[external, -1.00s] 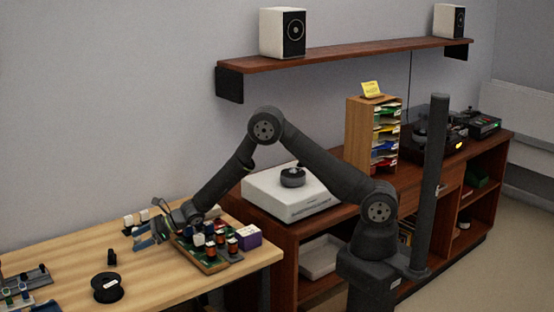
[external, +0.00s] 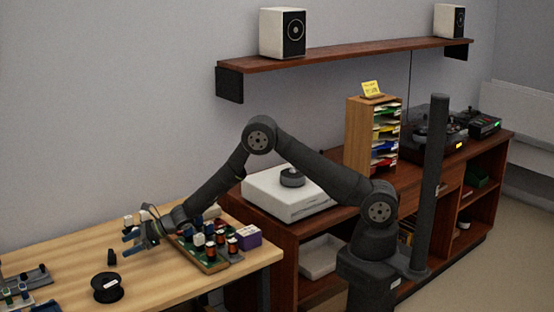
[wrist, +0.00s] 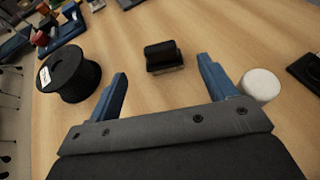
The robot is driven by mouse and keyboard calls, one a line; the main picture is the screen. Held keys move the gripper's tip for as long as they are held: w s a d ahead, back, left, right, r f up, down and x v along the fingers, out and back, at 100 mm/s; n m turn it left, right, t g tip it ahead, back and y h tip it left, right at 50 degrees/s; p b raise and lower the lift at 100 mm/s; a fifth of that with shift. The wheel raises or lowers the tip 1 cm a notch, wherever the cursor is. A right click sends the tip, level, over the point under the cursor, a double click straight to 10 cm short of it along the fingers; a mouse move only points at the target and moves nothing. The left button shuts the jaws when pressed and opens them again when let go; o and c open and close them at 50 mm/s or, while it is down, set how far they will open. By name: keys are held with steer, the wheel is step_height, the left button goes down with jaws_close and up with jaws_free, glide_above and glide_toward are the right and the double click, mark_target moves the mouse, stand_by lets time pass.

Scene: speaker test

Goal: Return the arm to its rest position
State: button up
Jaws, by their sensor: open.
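My gripper (external: 140,238) is over the wooden table, just left of the green circuit board (external: 214,262). In the wrist view its two blue fingers (wrist: 163,88) stand wide apart with nothing between them. A small black block (wrist: 163,56) lies on the table beyond the fingertips. It also shows left of the gripper in the external view (external: 112,257). My arm reaches from its base at the right, with the elbow raised.
A black spool (external: 107,287) stands near the table's front; the wrist view shows it left of the fingers (wrist: 70,75). A white round piece (wrist: 260,84) is close to the right finger. A purple box (external: 248,237) sits by the board. A shelf (external: 340,52) hangs above.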

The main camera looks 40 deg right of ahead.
mark_target(110, 251)
steer(key=x, duration=0.8)
steer(key=shift+f, duration=0.1)
steer(key=shift+r, duration=1.05)
steer(key=shift+f, duration=0.15)
